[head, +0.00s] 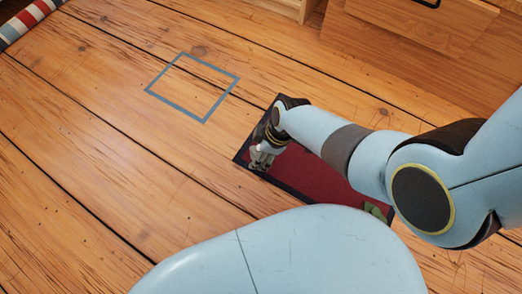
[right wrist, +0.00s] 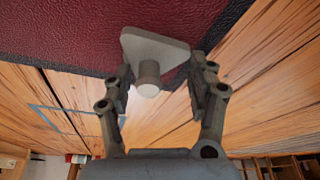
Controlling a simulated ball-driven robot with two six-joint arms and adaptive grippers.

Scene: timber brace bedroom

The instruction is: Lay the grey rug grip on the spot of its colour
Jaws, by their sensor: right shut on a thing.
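The grey rug grip (right wrist: 155,47) is a flat, rounded triangular plate with a short round knob. It shows in the right wrist view between the two fingers of my right gripper (right wrist: 160,78), which is shut on it near the plate's edges. In the head view my right gripper (head: 262,157) is over the left end of the dark-bordered red mat; the grip is mostly hidden there. A blue-grey square outline (head: 206,122) is marked on the floorboards, up and left of the gripper. It also shows in the right wrist view (right wrist: 45,118). My left gripper is out of view.
The red mat (head: 310,178) lies on the plank floor, partly under my right arm, with a green patch (head: 375,210) near its right end. A wooden drawer unit (head: 420,45) stands at the upper right. A striped rug (head: 22,22) is at the upper left. The floor around the outline is clear.

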